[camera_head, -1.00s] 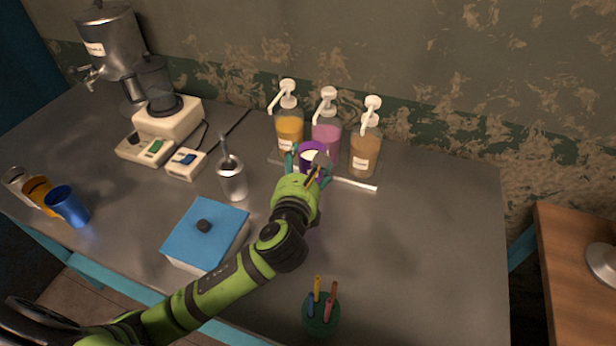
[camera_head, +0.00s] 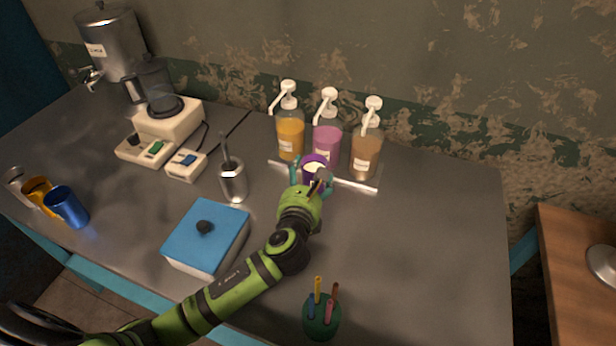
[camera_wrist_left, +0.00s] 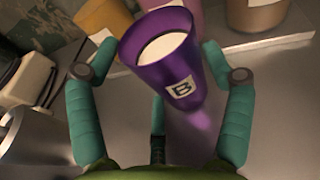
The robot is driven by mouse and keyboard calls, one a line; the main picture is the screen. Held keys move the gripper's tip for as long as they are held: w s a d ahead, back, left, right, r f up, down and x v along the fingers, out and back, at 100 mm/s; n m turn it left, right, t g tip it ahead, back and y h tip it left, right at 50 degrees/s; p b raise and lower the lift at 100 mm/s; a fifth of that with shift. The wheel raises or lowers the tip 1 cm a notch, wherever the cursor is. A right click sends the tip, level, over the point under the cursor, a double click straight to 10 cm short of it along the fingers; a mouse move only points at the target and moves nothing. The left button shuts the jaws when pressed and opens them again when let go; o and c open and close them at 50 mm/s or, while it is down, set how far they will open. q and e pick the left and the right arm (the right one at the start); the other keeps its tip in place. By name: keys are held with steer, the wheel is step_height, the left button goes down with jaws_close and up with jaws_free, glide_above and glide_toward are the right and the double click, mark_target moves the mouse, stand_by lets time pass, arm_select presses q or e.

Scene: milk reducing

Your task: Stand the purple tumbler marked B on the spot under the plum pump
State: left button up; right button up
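The purple tumbler marked B (camera_wrist_left: 183,80) holds white liquid and appears upright. In the head view the tumbler (camera_head: 313,165) is just in front of the plum pump (camera_head: 327,142), at the front of the pump tray (camera_head: 350,181). Its base meets a purple reflection in the left wrist view; whether it touches the surface is hard to tell. My left gripper (camera_wrist_left: 160,75) has its teal fingers spread on both sides of the tumbler, with visible gaps. The spot under the pump is hidden. My right gripper is not in view.
An amber pump (camera_head: 290,138) and a brown pump (camera_head: 366,155) flank the plum one. A metal cup (camera_head: 233,182), blue-lidded box (camera_head: 206,236) and green pen holder (camera_head: 321,318) stand nearby. The table's right part is clear.

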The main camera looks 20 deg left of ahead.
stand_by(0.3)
arm_select(q)
steer(key=shift+r, duration=0.2)
steer(key=v, duration=1.2)
